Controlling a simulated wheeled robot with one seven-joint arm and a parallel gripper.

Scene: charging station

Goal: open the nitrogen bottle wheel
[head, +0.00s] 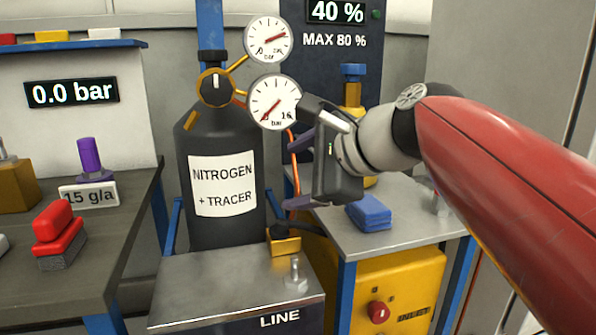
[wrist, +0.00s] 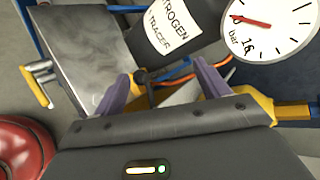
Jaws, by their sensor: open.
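The black nitrogen bottle (head: 222,225) stands upright with a white "NITROGEN + TRACER" label. A round black knob with a brass rim (head: 216,88) is at its top; I cannot tell for sure whether it is the bottle wheel. My gripper (head: 308,172) is open, its purple fingers apart, to the right of the bottle and lower than the knob. In the wrist view my gripper (wrist: 165,88) has nothing between its fingers, and part of the bottle (wrist: 200,35) shows beyond them. The knob is not visible in the wrist view.
Two dial gauges, an upper one (head: 268,40) and a lower one (head: 275,102), sit right of the knob, close to my gripper. An orange hose (head: 294,165) runs down behind the gripper. A metal-topped LINE bench (head: 235,290) stands in front. A blue block (head: 369,213) lies at right.

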